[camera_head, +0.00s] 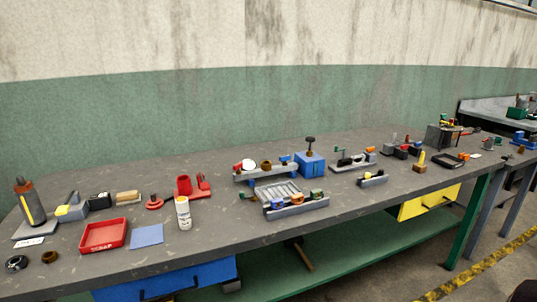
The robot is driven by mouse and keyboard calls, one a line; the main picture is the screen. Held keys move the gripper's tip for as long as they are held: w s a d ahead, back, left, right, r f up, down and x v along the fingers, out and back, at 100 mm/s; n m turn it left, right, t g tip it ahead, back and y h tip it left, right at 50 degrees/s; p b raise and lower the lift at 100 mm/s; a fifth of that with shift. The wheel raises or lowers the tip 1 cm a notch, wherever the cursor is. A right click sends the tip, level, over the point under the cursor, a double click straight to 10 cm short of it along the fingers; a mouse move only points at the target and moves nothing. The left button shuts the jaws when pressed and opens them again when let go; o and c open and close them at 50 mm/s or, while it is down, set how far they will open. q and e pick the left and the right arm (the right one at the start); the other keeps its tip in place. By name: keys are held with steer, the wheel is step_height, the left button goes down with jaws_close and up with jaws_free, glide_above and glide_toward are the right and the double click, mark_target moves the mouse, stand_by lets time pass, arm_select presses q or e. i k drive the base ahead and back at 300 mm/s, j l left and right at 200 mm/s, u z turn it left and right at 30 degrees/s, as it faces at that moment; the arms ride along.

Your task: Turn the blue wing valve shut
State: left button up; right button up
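A small blue part (286,158), which may be the blue wing valve, sits on a grey rail fixture (262,176) near the middle of the long bench. A brown round part (266,164) and a red and white part (246,165) are on the same rail. The blue part is too small to tell whether its wing is turned open or shut. Neither of my grippers shows in the head view.
The grey bench (345,215) carries a blue box (311,166) with a black knob, a rack of coloured parts (297,206), a white bottle (183,213), a red scrap tray (103,235) and a dark bottle (30,203). The front right bench edge is mostly bare.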

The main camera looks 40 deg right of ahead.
mark_target(283, 159)
steer(key=l+u, duration=0.2)
steer(key=l, duration=0.25)
steer(key=k+l+u, duration=0.15)
steer(key=l, duration=0.25)
steer(key=k+l, duration=0.15)
steer(key=l, duration=0.3)
steer(key=k+l, duration=0.1)
steer(key=l, duration=0.3)
steer(key=u, duration=0.05)
